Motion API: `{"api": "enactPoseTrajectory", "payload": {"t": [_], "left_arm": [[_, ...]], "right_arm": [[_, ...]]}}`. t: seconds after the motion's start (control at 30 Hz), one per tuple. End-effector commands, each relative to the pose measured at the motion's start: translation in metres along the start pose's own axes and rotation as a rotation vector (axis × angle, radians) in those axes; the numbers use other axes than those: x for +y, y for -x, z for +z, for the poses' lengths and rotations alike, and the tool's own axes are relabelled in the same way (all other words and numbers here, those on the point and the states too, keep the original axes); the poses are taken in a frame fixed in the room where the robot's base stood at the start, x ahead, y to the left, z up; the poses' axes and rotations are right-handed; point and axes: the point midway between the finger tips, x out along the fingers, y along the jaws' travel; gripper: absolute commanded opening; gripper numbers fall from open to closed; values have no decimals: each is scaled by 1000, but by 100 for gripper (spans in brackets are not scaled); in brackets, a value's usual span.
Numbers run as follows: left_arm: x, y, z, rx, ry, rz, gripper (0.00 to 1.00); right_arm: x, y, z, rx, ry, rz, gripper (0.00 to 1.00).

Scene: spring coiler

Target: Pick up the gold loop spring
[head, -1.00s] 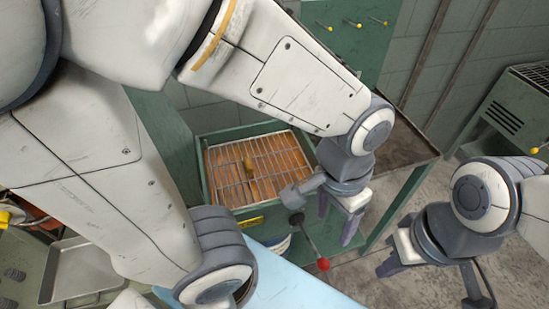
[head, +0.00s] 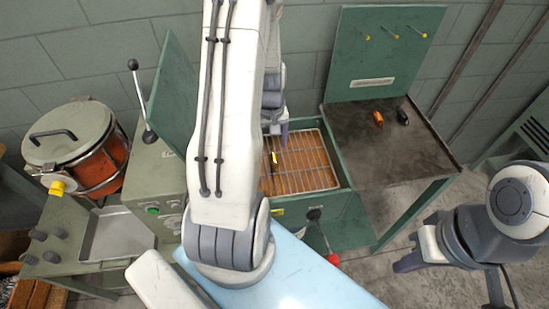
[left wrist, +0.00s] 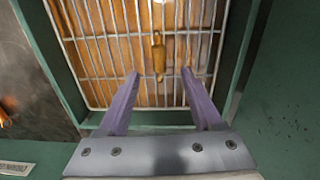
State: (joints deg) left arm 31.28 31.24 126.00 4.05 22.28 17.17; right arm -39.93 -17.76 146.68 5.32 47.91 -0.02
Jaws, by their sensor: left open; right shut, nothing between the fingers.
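The gold loop spring (head: 275,157) lies on the wire rack (head: 310,181) inside an open green box. In the left wrist view the spring (left wrist: 158,54) is a small gold piece with a loop at one end, lying lengthwise ahead of my fingertips. My left gripper (head: 276,133) is over the back left part of the box. In the left wrist view it (left wrist: 160,73) is open and empty, pointing down toward the rack; the spring lies apart from both fingers. My right gripper (head: 405,264) is shut and empty at the right, above the floor.
The raised green lid (head: 173,95) stands left of the box. A lever with a red knob (head: 333,259) is on its front. A dark bench (head: 385,150) with an orange item (head: 378,118) and a black item (head: 403,117) adjoins at the right. A pale blue surface (head: 310,280) lies in front.

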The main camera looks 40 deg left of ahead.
Motion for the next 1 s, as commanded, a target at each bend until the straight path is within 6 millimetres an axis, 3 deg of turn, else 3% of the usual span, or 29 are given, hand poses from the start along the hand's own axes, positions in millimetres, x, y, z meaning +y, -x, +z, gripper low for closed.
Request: {"api": "enactPoseTrajectory", "payload": {"t": [0.6, 0.9, 1.0], "left_arm": [[3, -66, 2, -1, -3, 0, 67], [3, -71, 2, 1, -4, 0, 67], [3, -71, 2, 1, -4, 0, 28]], "right_arm": [[-1, 11, -1, 0, 0, 0, 0], [-1, 11, -1, 0, 0, 0, 0], [-1, 11, -1, 0, 0, 0, 0]]}}
